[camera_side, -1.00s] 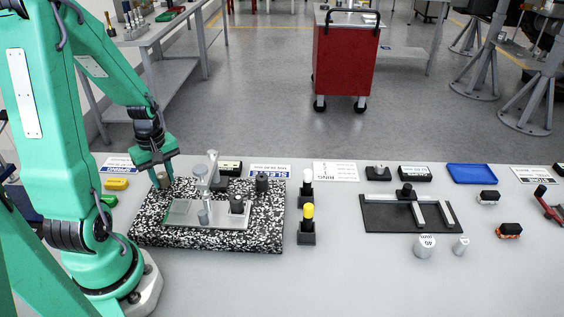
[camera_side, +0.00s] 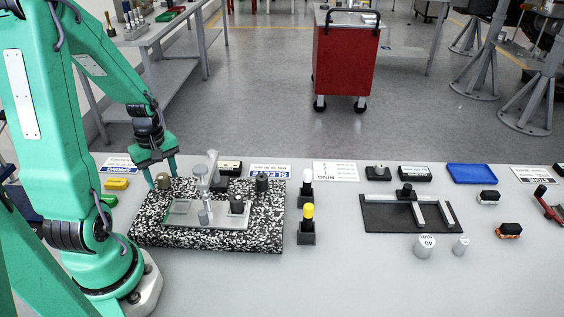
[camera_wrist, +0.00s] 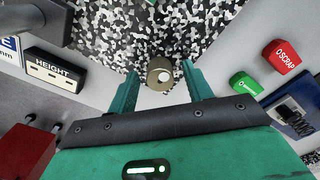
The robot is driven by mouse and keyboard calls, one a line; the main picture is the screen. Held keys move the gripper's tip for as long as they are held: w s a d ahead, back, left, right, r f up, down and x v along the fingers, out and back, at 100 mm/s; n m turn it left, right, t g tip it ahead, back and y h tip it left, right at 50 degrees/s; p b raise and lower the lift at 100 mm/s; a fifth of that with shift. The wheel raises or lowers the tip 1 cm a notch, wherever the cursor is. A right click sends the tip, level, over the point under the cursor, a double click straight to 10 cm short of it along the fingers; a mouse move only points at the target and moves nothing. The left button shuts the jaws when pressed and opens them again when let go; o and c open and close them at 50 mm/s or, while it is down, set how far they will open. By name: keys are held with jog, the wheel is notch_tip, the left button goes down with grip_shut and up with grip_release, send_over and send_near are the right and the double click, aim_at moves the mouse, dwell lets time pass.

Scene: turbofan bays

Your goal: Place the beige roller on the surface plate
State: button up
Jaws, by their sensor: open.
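The beige roller (camera_side: 163,181) stands upright at the back left corner of the speckled black-and-white surface plate (camera_side: 265,232). In the wrist view the roller (camera_wrist: 153,77) shows end-on, near the edge of the surface plate (camera_wrist: 165,22). My gripper (camera_side: 163,174) is open above the roller, one finger on each side. In the wrist view a gap shows between the roller and both fingers of my gripper (camera_wrist: 162,78). The roller's exact contact with the plate edge cannot be made out.
A grey stand (camera_side: 214,170) and dark cylinders, including one at the back (camera_side: 262,183), stand on the plate. Bare table lies in front of the plate.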

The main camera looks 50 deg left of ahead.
aim_at(163, 176)
notch_tip(163, 176, up, 12)
jog(key=shift+f, duration=0.25)
dwell(0.4)
jog(key=shift+d, duration=0.1)
dwell(0.4)
jog(key=d+r+m+t, duration=0.2)
jog(key=d+r+m, duration=0.2)
jog(key=d+m, duration=0.5)
jog(key=w+d+r+m+t, duration=0.1)
jog(key=d+r+m+t, duration=0.2)
jog(key=d+m, duration=0.6)
jog(key=shift+w+d+r+t, duration=0.15)
jog(key=shift+d+r+t, duration=0.15)
jog(key=shift+d+r, duration=0.45)
